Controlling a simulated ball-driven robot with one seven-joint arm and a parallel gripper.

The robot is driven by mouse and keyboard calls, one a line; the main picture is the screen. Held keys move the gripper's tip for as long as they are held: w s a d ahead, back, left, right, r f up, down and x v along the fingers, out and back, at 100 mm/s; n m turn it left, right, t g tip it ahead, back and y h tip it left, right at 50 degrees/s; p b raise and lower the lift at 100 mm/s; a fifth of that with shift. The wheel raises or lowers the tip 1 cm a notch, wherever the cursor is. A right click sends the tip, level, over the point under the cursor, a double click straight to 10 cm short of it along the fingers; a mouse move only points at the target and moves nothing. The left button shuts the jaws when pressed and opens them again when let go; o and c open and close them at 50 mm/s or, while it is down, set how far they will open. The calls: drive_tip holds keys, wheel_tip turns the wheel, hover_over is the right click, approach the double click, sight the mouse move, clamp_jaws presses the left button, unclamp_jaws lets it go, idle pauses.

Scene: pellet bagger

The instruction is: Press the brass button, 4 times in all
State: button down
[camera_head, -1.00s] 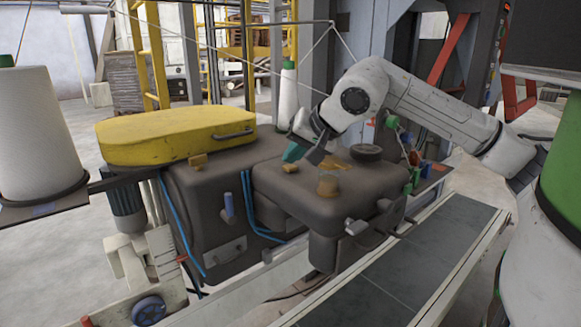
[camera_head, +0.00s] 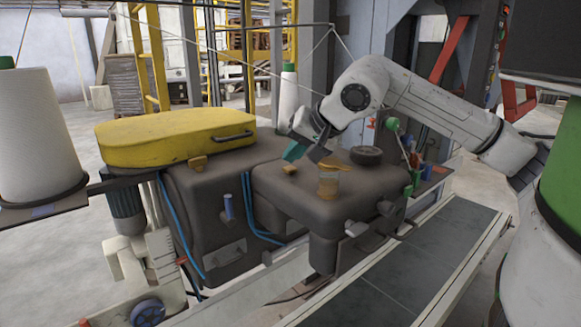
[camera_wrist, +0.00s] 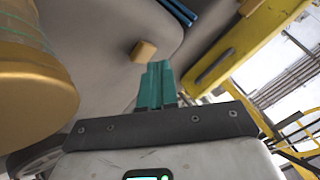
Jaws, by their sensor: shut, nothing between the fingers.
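A small brass-coloured block (camera_head: 290,169), the likely brass button, sits on the grey machine top in the head view. It also shows in the wrist view (camera_wrist: 142,50), just beyond my fingertips. My gripper (camera_head: 293,153) is shut and empty, its teal fingers pressed together and pointing down and left above the block. The teal fingers also show in the wrist view (camera_wrist: 158,72), where they appear apart from the block. I cannot tell the exact gap.
A conveyor (camera_head: 415,262) runs along the front right.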

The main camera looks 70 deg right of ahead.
sight(293, 168)
drive_tip(key=shift+r, duration=0.45)
drive_tip(key=shift+r+p, duration=0.9)
drive_tip(key=shift+r, duration=2.1)
drive_tip(key=shift+w, duration=0.1)
